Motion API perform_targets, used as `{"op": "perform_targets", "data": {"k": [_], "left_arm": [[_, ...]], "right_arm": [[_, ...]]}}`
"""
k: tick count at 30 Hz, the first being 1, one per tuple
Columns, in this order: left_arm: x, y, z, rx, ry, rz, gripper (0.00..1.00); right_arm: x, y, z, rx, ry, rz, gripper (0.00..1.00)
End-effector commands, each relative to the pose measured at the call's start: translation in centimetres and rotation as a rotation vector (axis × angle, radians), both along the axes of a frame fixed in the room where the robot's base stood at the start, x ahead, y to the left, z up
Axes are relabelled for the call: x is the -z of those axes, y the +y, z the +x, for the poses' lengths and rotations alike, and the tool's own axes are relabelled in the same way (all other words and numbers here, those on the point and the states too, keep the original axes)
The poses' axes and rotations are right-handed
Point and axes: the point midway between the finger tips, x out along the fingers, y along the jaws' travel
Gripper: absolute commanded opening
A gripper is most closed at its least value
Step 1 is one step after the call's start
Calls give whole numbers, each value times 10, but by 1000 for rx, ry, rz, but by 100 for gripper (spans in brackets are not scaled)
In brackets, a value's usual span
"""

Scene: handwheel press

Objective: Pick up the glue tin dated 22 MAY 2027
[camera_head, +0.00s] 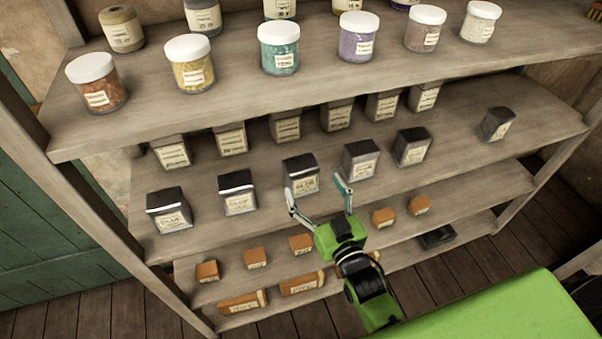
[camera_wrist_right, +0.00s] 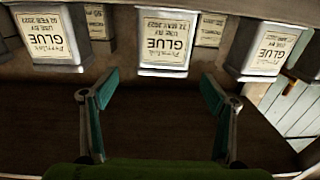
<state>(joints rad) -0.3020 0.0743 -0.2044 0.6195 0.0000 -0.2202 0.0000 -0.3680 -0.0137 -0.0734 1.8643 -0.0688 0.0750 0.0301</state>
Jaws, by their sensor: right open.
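Several dark glue tins with cream labels stand in a row on the middle shelf. One glue tin (camera_head: 301,174) stands just beyond my right gripper (camera_head: 320,190), whose two fingers are spread apart with nothing between them. In the right wrist view, which is upside down, this tin (camera_wrist_right: 166,42) is centred ahead of the open fingers (camera_wrist_right: 160,95). Its label reads GLUE and a date that looks like 22 MAY 2027; the year is hard to read. The fingers do not visibly touch it. My left gripper is not in view.
Neighbouring glue tins stand left (camera_head: 238,192) and right (camera_head: 361,158), with gaps between. The upper shelf holds white-lidded jars (camera_head: 279,48).

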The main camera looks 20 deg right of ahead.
Motion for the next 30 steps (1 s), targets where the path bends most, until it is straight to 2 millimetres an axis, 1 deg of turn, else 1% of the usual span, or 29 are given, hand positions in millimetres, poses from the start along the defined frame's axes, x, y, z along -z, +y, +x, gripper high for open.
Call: {"op": "perform_targets", "data": {"k": [1,3,11,17,21,24,30], "left_arm": [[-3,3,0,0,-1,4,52],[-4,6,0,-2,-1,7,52],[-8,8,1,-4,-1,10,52],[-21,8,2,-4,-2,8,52],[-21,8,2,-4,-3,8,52],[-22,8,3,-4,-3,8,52],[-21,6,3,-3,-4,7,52]], "right_arm": [[-2,1,9,0,-1,0,78],[-1,1,17,0,0,0,78],[-2,3,33,0,1,0,78],[-9,9,61,0,0,0,78],[-5,10,75,0,2,0,78],[-4,10,79,0,3,0,78],[-3,10,79,0,3,0,78]]}}
